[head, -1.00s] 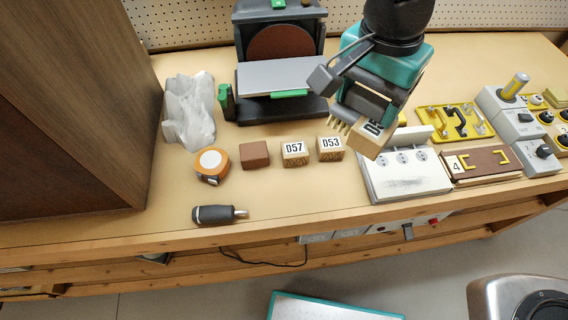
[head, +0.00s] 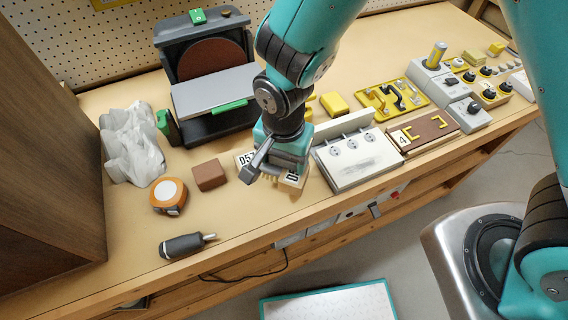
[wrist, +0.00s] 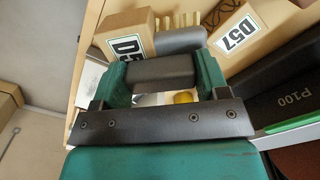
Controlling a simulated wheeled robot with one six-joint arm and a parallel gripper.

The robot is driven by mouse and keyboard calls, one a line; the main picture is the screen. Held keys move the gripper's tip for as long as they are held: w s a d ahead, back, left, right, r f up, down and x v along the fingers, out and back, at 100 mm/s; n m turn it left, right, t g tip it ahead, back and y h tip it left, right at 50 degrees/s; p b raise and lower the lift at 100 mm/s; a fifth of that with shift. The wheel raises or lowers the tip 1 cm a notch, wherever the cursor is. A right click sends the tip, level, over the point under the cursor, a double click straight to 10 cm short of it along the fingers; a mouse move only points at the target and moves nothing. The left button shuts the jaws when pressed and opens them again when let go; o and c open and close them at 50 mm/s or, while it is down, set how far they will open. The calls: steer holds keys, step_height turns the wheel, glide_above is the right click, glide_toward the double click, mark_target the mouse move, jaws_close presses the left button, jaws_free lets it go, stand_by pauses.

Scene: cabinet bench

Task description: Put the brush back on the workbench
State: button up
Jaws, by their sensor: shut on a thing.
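Whether the brush touches the bench I cannot tell.
A brown block (head: 209,175), a tape measure (head: 168,196) and a dark-handled screwdriver (head: 185,245) lie to the left. The sander (head: 210,95) stands behind. The white socket panel (head: 358,160) is at right. Bare bench lies along the front edge.

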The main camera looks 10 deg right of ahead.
mark_target(284, 167)
steer(key=shift+f, duration=1.75)
steer(key=shift+f, duration=0.15)
steer(key=o, duration=0.8)
step_height(284, 167, up, 12)
steer(key=shift+r+b, duration=0.25)
steer(key=shift+b, duration=0.1)
steer(key=s+d+r+n+y, duration=0.1)
steer(key=s+d+r+n, duration=0.2)
steer(key=r+n, duration=0.1)
steer(key=s+d+r+n+y, duration=0.1)
steer(key=s+d+r+n, duration=0.2)
steer(key=r+n, duration=0.1)
steer(key=s+d+r+n+y, duration=0.2)
steer(key=s+d+r+n, duration=0.2)
steer(key=r+n, duration=0.1)
steer(key=shift+s+r, duration=0.1)
steer(key=shift+r, duration=0.25)
